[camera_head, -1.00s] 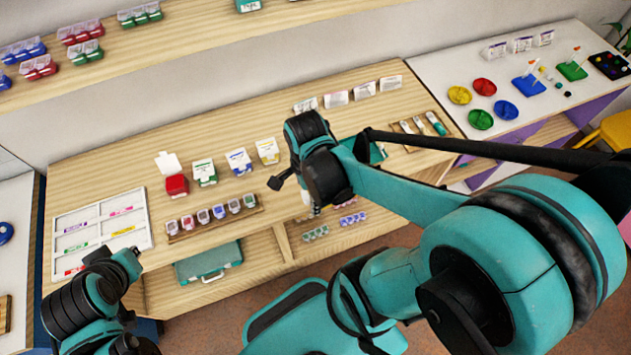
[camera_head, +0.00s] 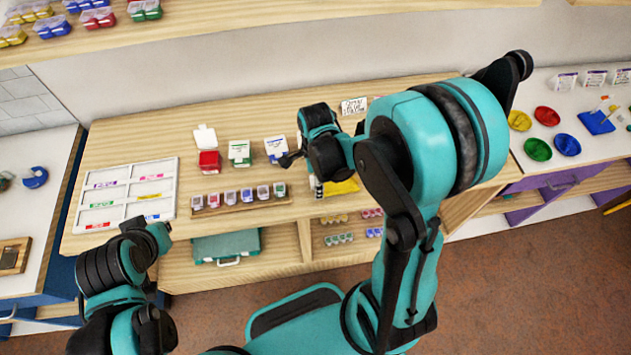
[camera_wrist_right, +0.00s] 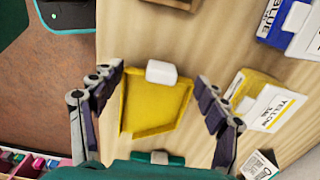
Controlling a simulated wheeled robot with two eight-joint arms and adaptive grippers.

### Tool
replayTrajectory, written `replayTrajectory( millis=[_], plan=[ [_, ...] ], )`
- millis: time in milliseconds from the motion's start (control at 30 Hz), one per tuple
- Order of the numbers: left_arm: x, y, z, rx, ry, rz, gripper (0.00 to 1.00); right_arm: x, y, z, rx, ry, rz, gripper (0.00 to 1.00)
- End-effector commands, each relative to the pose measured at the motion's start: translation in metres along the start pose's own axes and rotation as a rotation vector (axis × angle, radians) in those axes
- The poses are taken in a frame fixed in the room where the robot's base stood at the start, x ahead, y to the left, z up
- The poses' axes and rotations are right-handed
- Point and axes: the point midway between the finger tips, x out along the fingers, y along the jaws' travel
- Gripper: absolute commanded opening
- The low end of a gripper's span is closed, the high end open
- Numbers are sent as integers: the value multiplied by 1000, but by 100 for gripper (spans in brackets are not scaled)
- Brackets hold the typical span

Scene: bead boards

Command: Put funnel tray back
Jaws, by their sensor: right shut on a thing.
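The yellow funnel tray (camera_wrist_right: 156,103) is a shallow tray with a white block on one edge, between the fingers of my right gripper (camera_wrist_right: 160,73). That gripper is shut on it. In the head view the yellow tray (camera_head: 340,187) shows partly behind my right wrist, by the front edge of the wooden counter (camera_head: 150,140). I cannot tell whether it touches the counter. My left gripper (camera_head: 160,236) is low at the left, in front of the white sorting tray (camera_head: 176,190); its fingers are not clear.
Red (camera_head: 208,162), green (camera_head: 240,153) and blue (camera_head: 276,149) boxes stand on the counter behind a row of small jars (camera_head: 236,196). A yellow box (camera_wrist_right: 262,95) is beside the held tray. A teal case (camera_head: 226,247) sits on the lower shelf.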

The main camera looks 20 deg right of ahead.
Motion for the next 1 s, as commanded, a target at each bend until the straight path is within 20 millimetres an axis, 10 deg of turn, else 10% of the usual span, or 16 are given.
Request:
replayTrajectory(
  millis=[433, 467, 533, 1000],
  plan=[
    [7, 0, 5, 0, 0, 0, 0, 13, 0, 0, 0, 0, 0, 43],
    [6, 0, 4, 0, 0, 0, 0, 12, 0, 0, 0, 0, 0, 79],
    [6, 0, 4, 0, 0, 0, 0, 12, 0, 0, 0, 0, 0, 95],
    [0, 0, 0, 0, 0, 0, 0, 1, 0, 0, 0, 0, 0, 95]
  ],
)
